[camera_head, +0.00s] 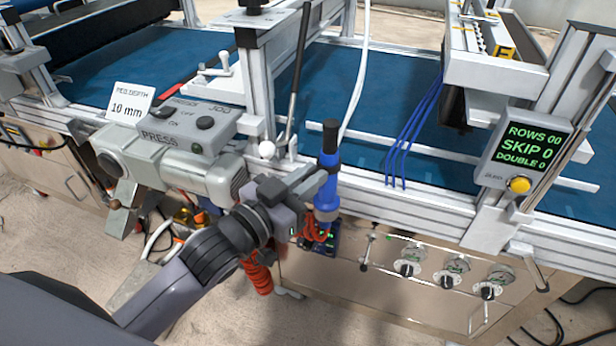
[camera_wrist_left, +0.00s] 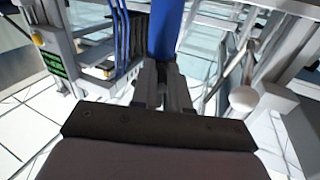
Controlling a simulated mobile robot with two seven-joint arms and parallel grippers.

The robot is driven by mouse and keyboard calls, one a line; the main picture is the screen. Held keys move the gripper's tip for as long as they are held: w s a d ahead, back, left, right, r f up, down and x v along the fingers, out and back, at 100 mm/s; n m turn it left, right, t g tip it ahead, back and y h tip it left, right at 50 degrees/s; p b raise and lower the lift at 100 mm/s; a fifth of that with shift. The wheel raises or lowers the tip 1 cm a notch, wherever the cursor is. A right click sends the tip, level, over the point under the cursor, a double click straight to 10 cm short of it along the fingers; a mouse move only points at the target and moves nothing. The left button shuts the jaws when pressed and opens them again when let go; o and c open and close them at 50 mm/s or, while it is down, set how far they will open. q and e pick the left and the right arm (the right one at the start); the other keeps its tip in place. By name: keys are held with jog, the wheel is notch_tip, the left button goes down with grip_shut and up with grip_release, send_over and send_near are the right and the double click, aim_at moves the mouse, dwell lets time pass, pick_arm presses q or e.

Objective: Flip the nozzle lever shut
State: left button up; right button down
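My left gripper (camera_head: 328,176) is at an upright blue wand (camera_head: 327,190) with a black top, in front of the machine's front rail. In the left wrist view the fingers (camera_wrist_left: 163,75) flank the blue wand (camera_wrist_left: 166,28) and seem shut on it. I cannot tell for sure which part is the nozzle lever. A small lever (camera_head: 367,250) stands on the cabinet front, right of the wand. A white ball knob (camera_head: 267,149) is left of the wand; it also shows in the left wrist view (camera_wrist_left: 243,98). My right gripper is not in view.
A red coiled hose (camera_head: 257,276) hangs below my left wrist. A grey press control box (camera_head: 188,130) is at the left. Several dials (camera_head: 408,268) are on the cabinet front. A counter display (camera_head: 521,146) stands at the right. The blue belt (camera_head: 405,75) lies behind the rail.

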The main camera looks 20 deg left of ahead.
pick_arm(q)
grip_shut()
jog(key=shift+w+a+r+m+g+h+p, duration=0.15)
jog(key=shift+a+m+g+h+p, duration=0.15)
jog(key=shift+m+h+p, duration=0.5)
jog(key=shift+w+a+m+g+h+p, duration=0.1)
jog(key=shift+m+g+h+p, duration=0.2)
jog(key=shift+g+h+p, duration=0.15)
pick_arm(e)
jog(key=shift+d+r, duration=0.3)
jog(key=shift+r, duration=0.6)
pick_arm(q)
jog(key=shift+h, duration=0.25)
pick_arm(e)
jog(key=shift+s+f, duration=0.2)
pick_arm(q)
jog(key=o, duration=0.6)
grip_release()
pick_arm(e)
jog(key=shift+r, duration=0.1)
pick_arm(q)
jog(key=shift+a, duration=0.1)
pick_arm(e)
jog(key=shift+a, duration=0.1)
